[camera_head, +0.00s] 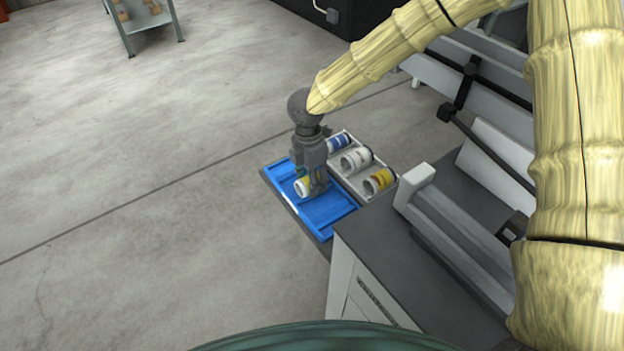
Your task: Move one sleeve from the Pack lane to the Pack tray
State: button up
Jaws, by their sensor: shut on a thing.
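My gripper (311,187) points down over the blue tray (332,214) and is shut on a white and yellow sleeve (302,187). The sleeve lies on its side, over or in the blue tray; I cannot tell whether it touches the tray floor. My fingers hide part of it. A light grey rack (351,188) beside the tray, on its right, holds a blue and white sleeve (338,144), a white sleeve (355,159) and a yellow sleeve (379,181). No label is readable on the tray or the rack.
A grey-topped machine cabinet (372,262) with a white rail block (418,188) stands close to the right of the tray and rack. Open concrete floor lies to the left. A small shelf table (146,22) stands far off at the upper left.

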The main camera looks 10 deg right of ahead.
jog(key=o, duration=1.4)
jog(key=shift+c, duration=0.2)
jog(key=shift+r, duration=0.15)
notch_tip(320, 180, up, 18)
jog(key=w+p, duration=0.1)
jog(key=p, duration=0.4)
jog(key=shift+a, duration=0.2)
jog(key=shift+f, duration=0.25)
